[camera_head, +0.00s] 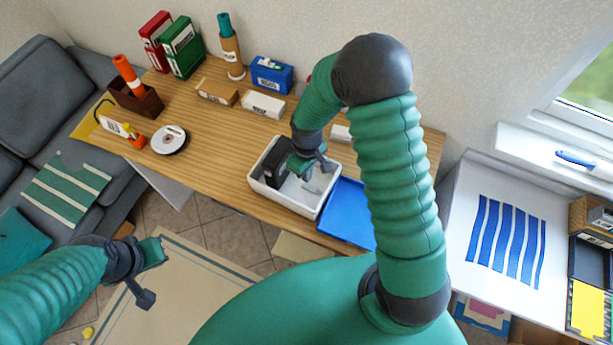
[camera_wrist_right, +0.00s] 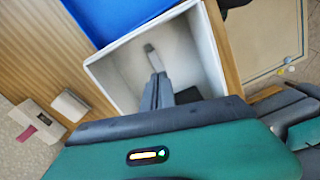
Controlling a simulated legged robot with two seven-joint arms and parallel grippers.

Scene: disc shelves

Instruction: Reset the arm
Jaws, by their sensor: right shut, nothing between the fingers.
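My right arm (camera_head: 395,180) arches over the table. Its gripper (camera_head: 312,172) is shut and empty, over the white bin (camera_head: 325,199) at the table's front edge. In the right wrist view the closed fingers (camera_wrist_right: 157,85) point into the white bin (camera_wrist_right: 97,71). A small grey piece shows just beyond the fingers there; I cannot tell whether it is a fingertip or a loose item. A dark block (camera_head: 270,168) shows at the bin's left end, partly behind the gripper. My left gripper (camera_head: 149,274) is open and empty over the floor at lower left.
A blue tray (camera_head: 348,213) adjoins the bin's right side. White disc (camera_head: 170,139), brown holder (camera_head: 135,98), red and green boxes (camera_head: 182,47) and blue box (camera_head: 272,75) stand on the wooden table. A white side table (camera_head: 465,205) is at right, a grey sofa (camera_head: 45,80) at left.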

